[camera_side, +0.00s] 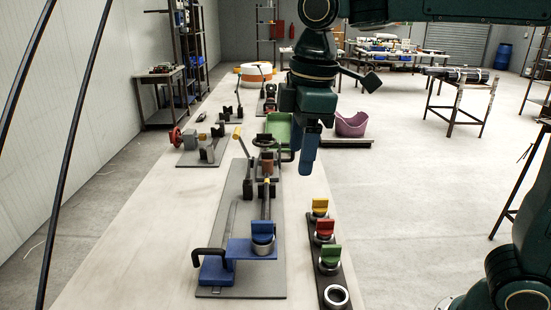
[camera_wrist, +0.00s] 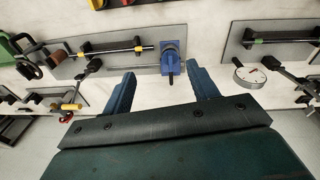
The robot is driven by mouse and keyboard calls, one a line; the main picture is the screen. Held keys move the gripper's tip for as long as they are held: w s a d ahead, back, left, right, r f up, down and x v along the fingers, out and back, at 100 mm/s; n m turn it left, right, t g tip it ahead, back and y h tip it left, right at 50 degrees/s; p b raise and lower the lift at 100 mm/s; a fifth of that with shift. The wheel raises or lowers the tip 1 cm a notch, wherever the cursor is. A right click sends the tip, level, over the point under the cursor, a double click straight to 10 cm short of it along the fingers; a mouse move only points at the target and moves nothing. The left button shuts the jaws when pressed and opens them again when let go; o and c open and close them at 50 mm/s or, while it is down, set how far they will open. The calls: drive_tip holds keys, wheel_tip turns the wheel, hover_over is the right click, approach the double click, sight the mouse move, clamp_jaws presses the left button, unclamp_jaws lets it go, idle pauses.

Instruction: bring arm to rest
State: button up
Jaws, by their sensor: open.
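My gripper (camera_side: 307,165) hangs in the air above the bench in the side view, pointing down. In the wrist view its two blue fingers stand apart with nothing held between them (camera_wrist: 160,80). The extrusion fixture is a grey plate (camera_side: 225,265) carrying a rod (camera_side: 266,205). At its near end a blue knob-topped piece (camera_side: 262,232) sits upright in a ring on a blue bracket (camera_side: 240,249). This blue piece also shows beyond the fingertips in the wrist view (camera_wrist: 169,50), apart from them.
A black rack (camera_side: 325,262) right of the fixture holds yellow (camera_side: 320,206), red (camera_side: 325,229) and green (camera_side: 330,253) pieces, with an empty ring (camera_side: 336,296) at its near end. Other fixtures, including one with a red handwheel (camera_side: 176,138), stand farther back. The floor right of the bench is largely open.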

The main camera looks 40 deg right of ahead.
drive_tip(key=s+d+f+m+t, duration=0.2)
drive_tip(key=s+d+m, duration=0.3)
drive_tip(key=s, duration=0.3)
drive_tip(key=s+d+f+m+t, duration=0.2)
drive_tip(key=s+d+f+m, duration=0.2)
drive_tip(key=s, duration=0.4)
drive_tip(key=d+m, duration=0.1)
drive_tip(key=d, duration=0.1)
drive_tip(key=shift+s+d+f+m, duration=0.15)
drive_tip(key=shift+d+f+m, duration=0.15)
drive_tip(key=shift+d, duration=0.1)
